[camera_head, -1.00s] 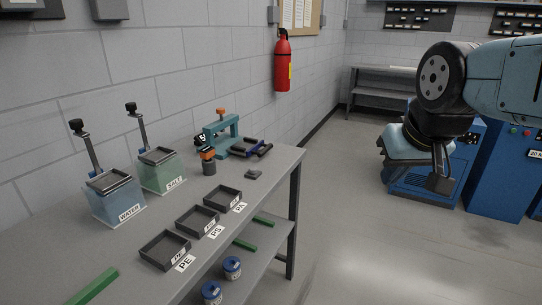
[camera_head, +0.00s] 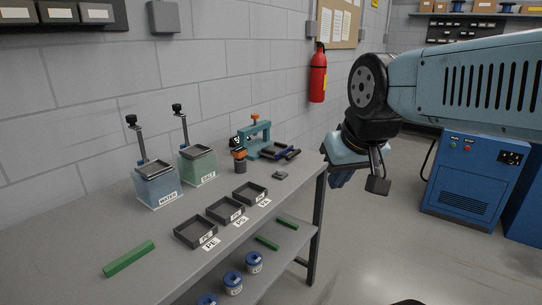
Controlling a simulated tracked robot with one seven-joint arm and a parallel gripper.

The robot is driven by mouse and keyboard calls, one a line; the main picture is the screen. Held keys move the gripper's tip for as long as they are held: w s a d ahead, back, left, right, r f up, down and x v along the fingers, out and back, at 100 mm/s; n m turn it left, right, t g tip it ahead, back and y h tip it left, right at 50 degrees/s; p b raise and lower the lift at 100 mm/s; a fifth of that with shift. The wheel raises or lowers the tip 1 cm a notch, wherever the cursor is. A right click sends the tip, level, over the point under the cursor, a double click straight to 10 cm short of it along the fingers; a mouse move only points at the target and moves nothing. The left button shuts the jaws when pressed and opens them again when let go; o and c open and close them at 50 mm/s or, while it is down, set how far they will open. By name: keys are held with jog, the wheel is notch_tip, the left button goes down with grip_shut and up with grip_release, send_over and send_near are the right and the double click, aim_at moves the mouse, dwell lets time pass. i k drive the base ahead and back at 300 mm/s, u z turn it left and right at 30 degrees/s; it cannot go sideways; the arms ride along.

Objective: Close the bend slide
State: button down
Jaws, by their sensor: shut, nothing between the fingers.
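A teal bench fixture (camera_head: 256,134) with an orange knob on top stands at the far end of the grey workbench. It looks like the bending device. A dark blue part with black handles (camera_head: 280,151) lies at its right side. Which piece is the slide, and how far it stands open, is too small to tell. My gripper (camera_head: 341,180) hangs pointing down beyond the bench's right end, to the right of the fixture and apart from it.
The workbench (camera_head: 90,240) also carries a WATER tank (camera_head: 158,188), a SALT tank (camera_head: 199,168), a green bar (camera_head: 129,258), labelled black trays (camera_head: 225,210) and a dark orange-topped cylinder (camera_head: 239,162). Blue machines (camera_head: 466,180) stand at right. A fire extinguisher (camera_head: 318,76) hangs on the wall.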

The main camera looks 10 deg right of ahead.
aim_at(277, 150)
jog(key=u, duration=0.15)
jog(key=i, duration=1)
jog(key=z, duration=0.05)
